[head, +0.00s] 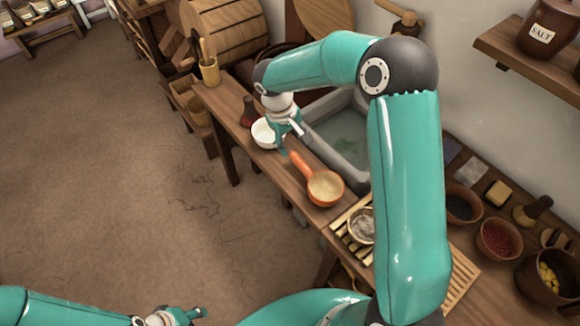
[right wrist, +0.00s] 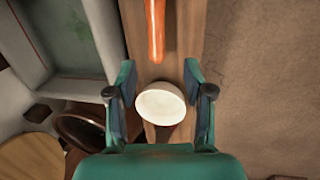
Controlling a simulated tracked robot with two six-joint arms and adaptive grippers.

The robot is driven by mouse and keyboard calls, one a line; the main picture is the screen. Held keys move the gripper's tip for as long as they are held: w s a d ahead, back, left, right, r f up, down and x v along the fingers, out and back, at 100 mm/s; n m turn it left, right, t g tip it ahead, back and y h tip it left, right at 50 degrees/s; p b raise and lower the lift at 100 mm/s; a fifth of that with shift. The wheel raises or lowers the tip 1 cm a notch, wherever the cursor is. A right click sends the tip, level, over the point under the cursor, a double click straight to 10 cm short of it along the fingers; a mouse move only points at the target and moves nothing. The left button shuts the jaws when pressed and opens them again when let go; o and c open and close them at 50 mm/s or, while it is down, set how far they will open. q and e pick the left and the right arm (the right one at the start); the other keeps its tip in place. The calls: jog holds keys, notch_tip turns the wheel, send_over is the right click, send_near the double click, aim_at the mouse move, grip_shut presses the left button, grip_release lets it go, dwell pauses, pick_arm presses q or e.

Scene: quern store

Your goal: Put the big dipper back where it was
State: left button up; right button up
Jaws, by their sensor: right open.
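The big dipper, an orange ladle (head: 325,187) with a pale inside, lies on the wooden counter in the head view, in front of the sink. Its handle points back toward my right gripper (head: 290,140). The orange handle (right wrist: 156,30) also enters the right wrist view from the top. My right gripper is open and empty, above the counter near the handle's end. A white bowl (head: 264,133) stands beside it; in the right wrist view the bowl (right wrist: 161,103) appears between the two fingers. My left gripper (head: 188,314) is low at the bottom edge; its jaw state is unclear.
The grey stone sink (head: 350,150) holds greenish water behind the dipper. A slatted rack (head: 458,285) with a small bowl (head: 361,226) stands to the right, by bowls of dark and red grains (head: 499,238). A dark red bottle (head: 249,112) and utensil cup (head: 209,72) stand left.

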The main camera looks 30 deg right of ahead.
jog(key=s+a+f+y, duration=0.4)
jog(key=s+a+f, duration=0.3)
jog(key=a+f, duration=0.55)
jog(key=s+a+f+m, duration=0.1)
jog(key=s+f, duration=0.1)
jog(key=s, duration=0.2)
jog(key=s+a+f+m+y, duration=0.1)
jog(key=s+a+f, duration=0.1)
jog(key=s, duration=0.3)
jog(key=s+a+f+t+y, duration=0.1)
jog(key=s+a+f, duration=0.1)
jog(key=s+f, duration=0.1)
jog(key=shift+s+a+f+m, duration=0.25)
jog(key=shift+s+f+m, duration=0.15)
jog(key=shift+s, duration=0.25)
jog(key=shift+c, duration=0.3)
